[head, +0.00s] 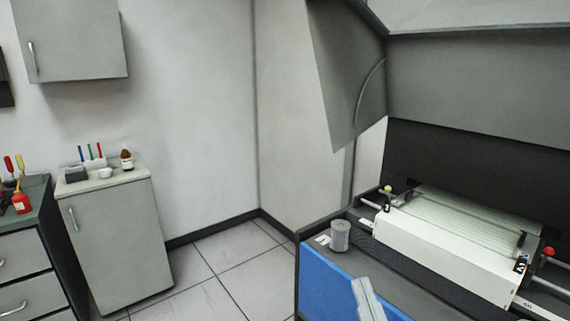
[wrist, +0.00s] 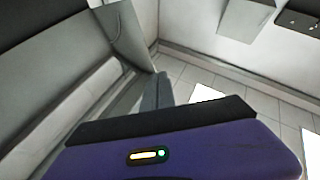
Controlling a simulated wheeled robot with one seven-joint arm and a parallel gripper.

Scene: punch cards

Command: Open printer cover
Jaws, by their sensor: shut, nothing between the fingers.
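The printer (head: 430,245) is at the right of the head view, its white paper bed and rollers exposed. Its large grey cover (head: 470,85) stands raised and tilted above the bed, with a grey side panel (head: 345,75) hanging at its left end. The cover also shows at the left of the wrist view (wrist: 65,50). My gripper (head: 363,285) is at the bottom of the head view, in front of the printer and apart from the cover. In the wrist view its grey fingers (wrist: 152,92) are together and empty, beyond the purple housing.
A grey cylinder (head: 340,236) stands on the printer's left front ledge. A low cabinet (head: 118,240) with small bottles and pens stands at the left, under a wall cabinet (head: 70,40). Tiled floor (head: 220,265) between cabinet and printer is clear.

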